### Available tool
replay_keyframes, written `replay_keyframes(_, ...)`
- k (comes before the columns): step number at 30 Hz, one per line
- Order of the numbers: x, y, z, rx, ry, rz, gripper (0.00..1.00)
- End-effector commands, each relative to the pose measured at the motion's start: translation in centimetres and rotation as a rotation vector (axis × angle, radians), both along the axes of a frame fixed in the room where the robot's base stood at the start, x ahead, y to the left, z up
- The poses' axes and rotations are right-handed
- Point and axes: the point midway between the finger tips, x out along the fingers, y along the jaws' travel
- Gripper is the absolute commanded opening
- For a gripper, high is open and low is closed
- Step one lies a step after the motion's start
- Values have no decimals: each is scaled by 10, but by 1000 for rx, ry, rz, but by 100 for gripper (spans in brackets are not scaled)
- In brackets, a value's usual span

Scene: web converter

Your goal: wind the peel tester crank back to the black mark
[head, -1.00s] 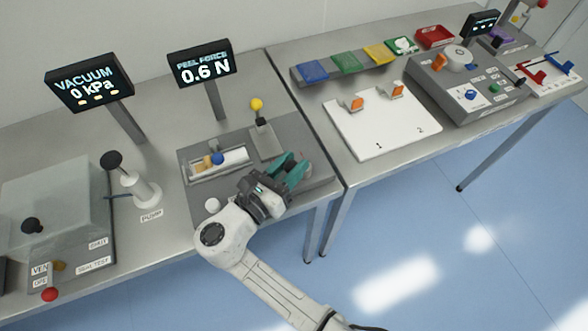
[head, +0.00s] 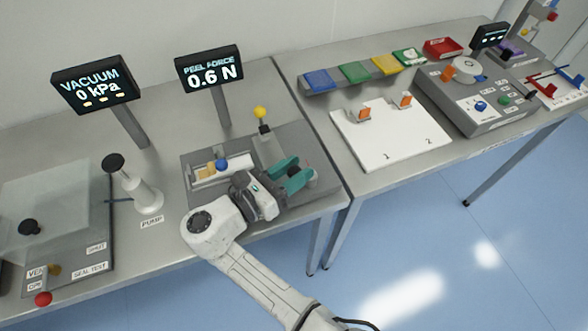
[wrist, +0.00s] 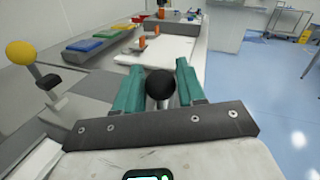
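The peel tester (head: 190,166) is a grey plate on the left bench, with a shallow tray and an upright yellow-knobbed lever (head: 262,125). In the wrist view, a black ball knob on a metal stem, apparently the crank handle (wrist: 160,86), stands between the fingers (wrist: 160,68). The knob is close to both fingers; I cannot tell whether either touches it. In the head view my gripper mostly hides the crank. I cannot make out the black mark.
The vacuum chamber (head: 50,215) and pump (head: 142,190) stand to the left. A white board with orange clips (head: 390,143) and a grey control box (head: 480,115) are on the right bench. The yellow-knobbed lever (wrist: 22,55) rises left of my gripper in the wrist view.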

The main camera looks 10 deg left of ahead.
Motion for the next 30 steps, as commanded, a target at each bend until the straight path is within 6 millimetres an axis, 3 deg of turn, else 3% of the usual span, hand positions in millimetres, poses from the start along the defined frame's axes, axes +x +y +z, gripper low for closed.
replay_keyframes(5, 0, 0, 0, 1, 1, 0, 57)
replay_keyframes(15, -5, 4, -1, 0, 0, 2, 57)
replay_keyframes(30, -72, 57, -2, 0, 0, 3, 57)
